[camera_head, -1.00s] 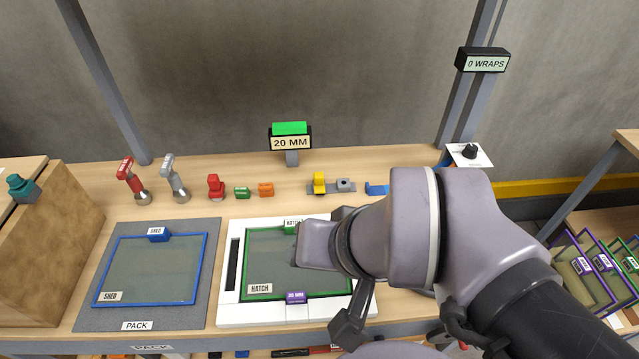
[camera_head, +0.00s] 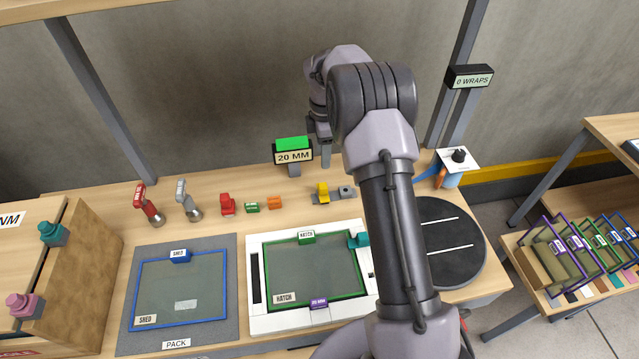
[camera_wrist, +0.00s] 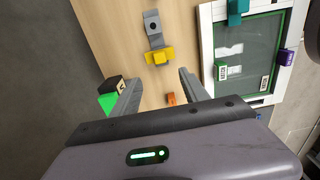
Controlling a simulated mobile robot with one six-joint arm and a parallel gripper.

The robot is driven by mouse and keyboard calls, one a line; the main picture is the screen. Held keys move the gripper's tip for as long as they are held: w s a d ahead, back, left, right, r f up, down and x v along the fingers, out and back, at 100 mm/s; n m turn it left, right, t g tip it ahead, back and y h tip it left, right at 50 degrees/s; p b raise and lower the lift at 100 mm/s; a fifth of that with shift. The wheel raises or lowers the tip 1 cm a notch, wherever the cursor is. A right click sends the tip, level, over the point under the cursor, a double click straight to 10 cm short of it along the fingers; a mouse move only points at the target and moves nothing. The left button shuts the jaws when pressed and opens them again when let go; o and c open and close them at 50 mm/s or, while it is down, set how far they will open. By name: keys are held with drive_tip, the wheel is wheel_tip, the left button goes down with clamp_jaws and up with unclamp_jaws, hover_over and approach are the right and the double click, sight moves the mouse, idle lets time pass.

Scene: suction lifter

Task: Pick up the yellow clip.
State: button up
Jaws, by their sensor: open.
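The yellow clip (camera_head: 322,192) sits on a small grey base plate (camera_head: 333,197) on the bench, to the right of the orange block. In the wrist view the yellow clip (camera_wrist: 160,56) lies ahead of the fingers, between their lines and apart from them. My gripper (camera_wrist: 158,85) is open and empty, with its two grey fingers spread. In the head view my gripper (camera_head: 320,135) is above the back of the bench, near the 20 MM sign, and partly hidden by my arm.
The 20 MM sign (camera_head: 293,153) stands close beside my gripper. An orange block (camera_head: 274,202), a green block (camera_head: 251,207) and a red clamp (camera_head: 228,204) stand left of the clip.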

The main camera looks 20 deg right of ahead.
sight(323, 186)
wheel_tip(323, 186, down, 15)
drive_tip(key=b, duration=0.3)
drive_tip(key=shift+f+b, duration=0.15)
drive_tip(key=shift+b, duration=0.2)
clamp_jaws()
